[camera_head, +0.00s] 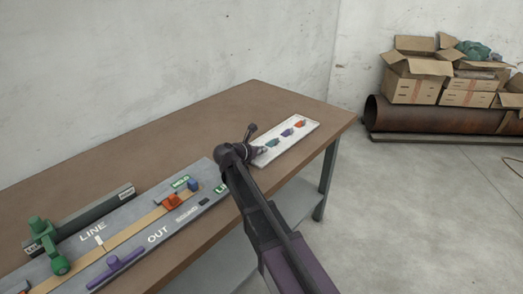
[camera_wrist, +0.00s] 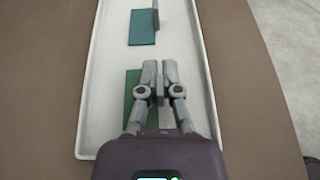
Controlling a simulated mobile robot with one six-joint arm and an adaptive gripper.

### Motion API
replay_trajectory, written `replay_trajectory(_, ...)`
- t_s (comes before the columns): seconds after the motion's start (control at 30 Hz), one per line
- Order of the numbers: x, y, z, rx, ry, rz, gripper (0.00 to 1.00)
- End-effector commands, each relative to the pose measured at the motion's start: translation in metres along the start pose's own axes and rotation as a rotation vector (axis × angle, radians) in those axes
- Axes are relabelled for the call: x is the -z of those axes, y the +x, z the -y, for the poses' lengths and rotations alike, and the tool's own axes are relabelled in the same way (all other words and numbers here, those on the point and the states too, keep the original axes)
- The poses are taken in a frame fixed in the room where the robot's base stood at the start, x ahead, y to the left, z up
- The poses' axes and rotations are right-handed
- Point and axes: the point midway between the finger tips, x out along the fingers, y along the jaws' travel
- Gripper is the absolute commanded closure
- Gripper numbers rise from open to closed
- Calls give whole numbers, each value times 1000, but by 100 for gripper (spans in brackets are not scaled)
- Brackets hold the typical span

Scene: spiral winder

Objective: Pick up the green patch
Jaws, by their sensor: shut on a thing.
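The green patch (camera_wrist: 131,92) is in the wrist view, inside the white tray (camera_wrist: 96,95), partly covered by my gripper (camera_wrist: 159,70). My gripper's two fingers are closed together over the patch's right side, shut on it. The part between the fingers is mostly hidden; I cannot tell whether the patch is clear of the tray floor. In the head view my gripper (camera_head: 259,151) is at the near end of the tray (camera_head: 312,122), and the green patch is hidden there.
A teal patch (camera_wrist: 142,29) with an upright grey tab lies farther along the tray. A grey panel with a green fixture (camera_head: 42,236) is at left on the brown table (camera_head: 250,95).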

Motion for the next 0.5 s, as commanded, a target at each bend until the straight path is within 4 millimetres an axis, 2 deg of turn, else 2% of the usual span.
replay_trajectory(0.33, -31, -13, 0, 0, 0, 0, 100)
replay_trajectory(0.4, -20, -29, 11, -3, -1, 0, 100)
replay_trajectory(0.5, -14, -50, 21, -3, -1, 0, 100)
